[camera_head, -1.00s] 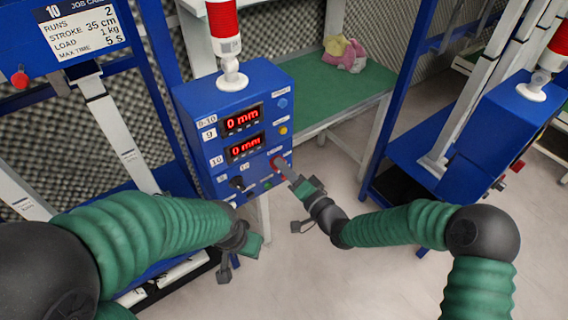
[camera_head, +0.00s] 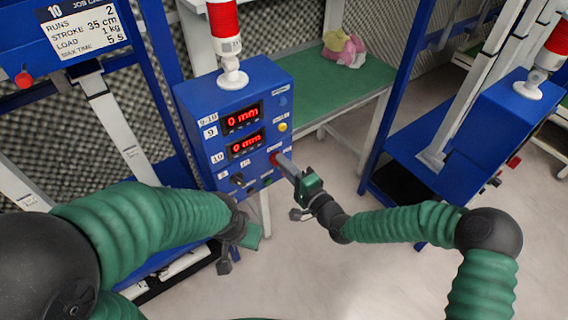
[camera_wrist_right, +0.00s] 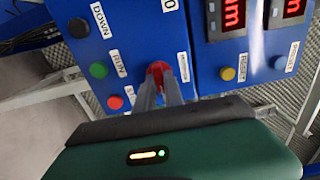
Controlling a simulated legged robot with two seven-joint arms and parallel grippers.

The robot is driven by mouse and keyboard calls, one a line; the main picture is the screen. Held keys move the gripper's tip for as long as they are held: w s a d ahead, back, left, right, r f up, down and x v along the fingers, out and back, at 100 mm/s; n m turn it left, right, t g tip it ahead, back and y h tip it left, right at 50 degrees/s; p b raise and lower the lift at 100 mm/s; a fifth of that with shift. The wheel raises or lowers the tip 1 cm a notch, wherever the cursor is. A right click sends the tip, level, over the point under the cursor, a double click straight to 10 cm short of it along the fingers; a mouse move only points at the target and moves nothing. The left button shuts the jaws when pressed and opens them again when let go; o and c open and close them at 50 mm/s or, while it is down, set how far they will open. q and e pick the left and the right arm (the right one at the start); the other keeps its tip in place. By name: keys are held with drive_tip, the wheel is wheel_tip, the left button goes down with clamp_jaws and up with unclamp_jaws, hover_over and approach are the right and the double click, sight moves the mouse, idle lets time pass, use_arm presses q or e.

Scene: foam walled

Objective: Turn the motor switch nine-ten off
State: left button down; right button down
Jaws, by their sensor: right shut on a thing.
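The blue control box (camera_head: 209,113) stands at the centre of the head view, its panel facing me. The red switch (camera_wrist_right: 158,70) is low on the panel, beside a small white label; only a bit of it (camera_head: 274,158) shows in the head view. My right gripper (camera_wrist_right: 160,92) is shut on the red switch, its two grey fingers reaching straight to it and hiding part of it. It also shows in the head view (camera_head: 283,163). My left gripper (camera_head: 251,237) hangs below and in front of the box, apart from it; its jaws cannot be made out.
Two displays (camera_head: 242,118) read 0 mm. Green (camera_wrist_right: 98,70), red (camera_wrist_right: 115,102) and yellow (camera_wrist_right: 227,73) buttons sit close to the switch. A red beacon (camera_head: 224,18) tops the box. A green-topped bench (camera_head: 330,92) stands behind; another blue box (camera_head: 497,113) stands right.

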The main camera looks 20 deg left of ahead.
drive_tip(key=shift+w+d, duration=0.1)
drive_tip(key=shift+w, duration=0.05)
drive_tip(key=c, duration=1.8)
unclamp_jaws()
drive_tip(key=o, duration=0.4)
drive_tip(key=shift+w+f, duration=0.1)
drive_tip(key=shift+c, duration=0.2)
drive_tip(key=p+v, duration=0.1)
drive_tip(key=v, duration=1.5)
drive_tip(key=shift+s+d, duration=0.2)
drive_tip(key=shift+s, duration=0.15)
drive_tip(key=shift+f, duration=0.1)
